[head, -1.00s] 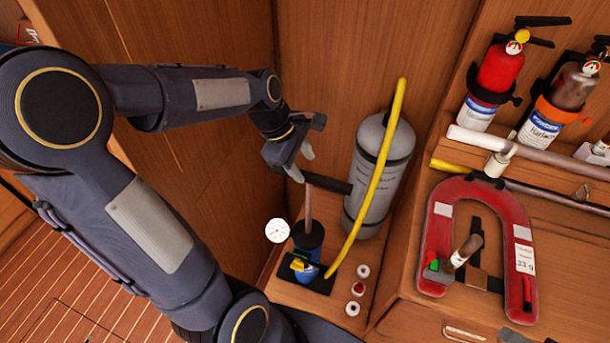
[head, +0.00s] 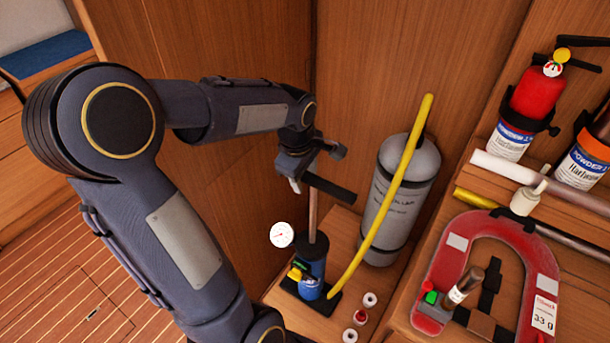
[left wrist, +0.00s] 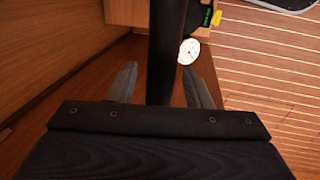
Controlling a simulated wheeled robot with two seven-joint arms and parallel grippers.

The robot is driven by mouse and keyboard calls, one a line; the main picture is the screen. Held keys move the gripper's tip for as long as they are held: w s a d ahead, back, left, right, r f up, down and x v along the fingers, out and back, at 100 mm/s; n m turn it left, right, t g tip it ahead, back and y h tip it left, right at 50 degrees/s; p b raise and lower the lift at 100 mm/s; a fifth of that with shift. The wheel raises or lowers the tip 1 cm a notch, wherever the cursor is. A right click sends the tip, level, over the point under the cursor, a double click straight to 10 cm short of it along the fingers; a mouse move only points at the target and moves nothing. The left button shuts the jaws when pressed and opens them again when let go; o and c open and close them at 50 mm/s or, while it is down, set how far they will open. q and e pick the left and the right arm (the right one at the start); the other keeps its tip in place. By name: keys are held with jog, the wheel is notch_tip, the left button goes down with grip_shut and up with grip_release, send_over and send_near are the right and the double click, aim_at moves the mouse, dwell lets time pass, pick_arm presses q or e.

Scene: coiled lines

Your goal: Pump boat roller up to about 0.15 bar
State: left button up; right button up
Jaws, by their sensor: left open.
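The hand pump (head: 312,270) has a blue barrel, a black foot and a raised rod topped by a black crossbar handle (head: 330,188). A round white gauge (head: 282,235) shows beside it; its reading is too small to tell. A yellow hose (head: 382,210) runs from the pump's foot to the top of the upright grey cylinder (head: 400,190), which appears to be the boat roller. My left gripper (head: 296,184) is at the handle's left end. In the left wrist view the dark handle (left wrist: 165,50) lies between its open fingers, and the gauge (left wrist: 188,51) shows beyond. My right gripper is out of view.
Several small round caps (head: 360,317) lie right of the pump. A red horseshoe float (head: 450,265) lies on the bench at right. Fire extinguishers (head: 530,95) and long tubes (head: 560,190) line the right side. Wooden panels stand close behind the pump.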

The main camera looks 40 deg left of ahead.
pick_arm(q)
jog(key=shift+f, duration=0.3)
grip_shut()
jog(key=b, duration=1.7)
send_near(306, 236)
jog(key=f, duration=0.2)
jog(key=w+f, duration=0.1)
jog(key=f, duration=0.2)
jog(key=shift+w+a, duration=0.1)
jog(key=shift+w, duration=0.05)
